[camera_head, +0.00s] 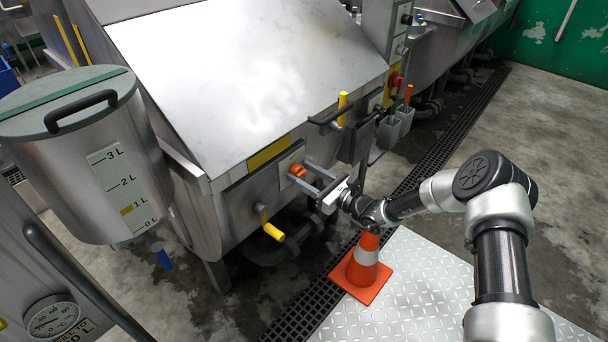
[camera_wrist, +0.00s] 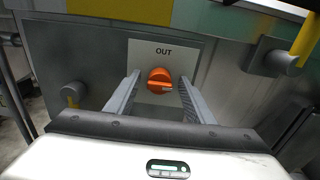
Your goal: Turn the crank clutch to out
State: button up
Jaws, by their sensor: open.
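The crank clutch is an orange knob (camera_head: 297,171) on a pale square plate on the front of the steel machine. In the wrist view the knob (camera_wrist: 160,80) is near the centre, below the printed word OUT (camera_wrist: 163,51). A pale mark on the knob sits at its lower right side, away from the word. My gripper (camera_head: 304,175) reaches the panel with its fingers open, one on each side of the knob. In the wrist view, gaps show between the knob and both fingers, so it is not clamped. The lower plate edge is hidden.
A yellow-handled crank (camera_head: 272,231) is left of and below the knob. Another yellow handle (camera_head: 343,106) stands upright to the right, near grey holders (camera_head: 390,133). An orange cone (camera_head: 365,262) stands below my arm. A measuring drum (camera_head: 90,160) is at left.

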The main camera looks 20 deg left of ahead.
jog(key=c, duration=1.1)
jog(key=n+b, duration=0.2)
jog(key=n, duration=0.1)
jog(key=shift+f+n, duration=0.15)
jog(key=shift+n, duration=0.25)
jog(key=n+b, duration=0.2)
jog(key=n, duration=0.3)
jog(key=shift+s, duration=0.15)
jog(key=shift+f+n+b, duration=0.1)
jog(key=shift+n+b, duration=2.75)
jog(key=shift+n, duration=1.55)
